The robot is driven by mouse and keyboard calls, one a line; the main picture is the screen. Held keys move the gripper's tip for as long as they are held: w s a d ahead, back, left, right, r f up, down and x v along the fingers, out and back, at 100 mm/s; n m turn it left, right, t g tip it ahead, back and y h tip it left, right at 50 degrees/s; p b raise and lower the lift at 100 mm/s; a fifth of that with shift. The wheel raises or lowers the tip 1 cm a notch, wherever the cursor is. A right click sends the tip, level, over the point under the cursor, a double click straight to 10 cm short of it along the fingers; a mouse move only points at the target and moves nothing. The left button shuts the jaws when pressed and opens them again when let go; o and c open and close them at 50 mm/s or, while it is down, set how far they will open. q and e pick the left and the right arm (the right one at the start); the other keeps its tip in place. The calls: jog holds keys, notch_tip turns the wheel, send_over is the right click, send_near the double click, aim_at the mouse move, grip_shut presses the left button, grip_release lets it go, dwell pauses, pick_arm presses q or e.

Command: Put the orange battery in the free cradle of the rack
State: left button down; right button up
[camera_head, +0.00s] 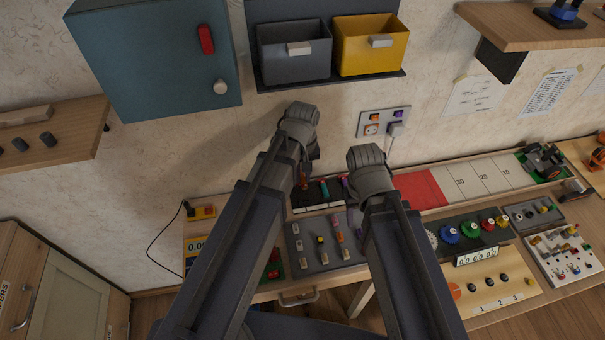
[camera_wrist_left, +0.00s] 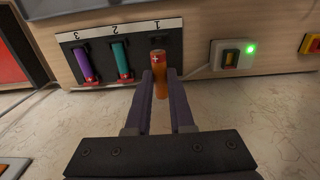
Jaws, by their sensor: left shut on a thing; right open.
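In the left wrist view the orange battery (camera_wrist_left: 158,75) stands upright between the two fingers of my left gripper (camera_wrist_left: 159,80), which is shut on it. The battery is in front of the rack (camera_wrist_left: 140,32), close to the dark empty cradle marked 1 (camera_wrist_left: 171,42). A teal battery (camera_wrist_left: 121,60) fills cradle 2 and a purple battery (camera_wrist_left: 86,66) fills cradle 3. In the head view the orange battery (camera_head: 304,181) shows just below my left wrist, by the rack (camera_head: 318,208). My right gripper (camera_head: 354,216) is open, mostly hidden by its arm.
A switch box with a green light (camera_wrist_left: 232,55) stands beside the rack in the left wrist view. In the head view a grey panel with small parts (camera_head: 309,262) lies in front of the rack. A wall socket plate (camera_head: 383,122) and hanging bins (camera_head: 293,62) are above.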

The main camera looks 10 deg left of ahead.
pick_arm(q)
jog(key=b, duration=0.5)
send_over(302, 195)
jog(key=shift+d+f, duration=0.1)
jog(key=shift+f, duration=2.45)
pick_arm(e)
send_over(355, 237)
jog(key=shift+w+a+f, duration=0.1)
jog(key=shift+a+f, duration=0.05)
jog(key=shift+f, duration=2.4)
pick_arm(q)
jog(key=shift+f+b, duration=0.8)
jog(key=shift+f, duration=0.1)
pick_arm(e)
jog(key=shift+f, duration=0.9)
pick_arm(q)
jog(key=c, duration=0.7)
grip_release()
jog(key=shift+r, duration=0.15)
pick_arm(e)
jog(key=shift+r, duration=0.1)
pick_arm(q)
jog(key=shift+r+p, duration=2.4)
jog(key=shift+p, duration=0.15)
pick_arm(e)
jog(key=shift+r, duration=2.45)
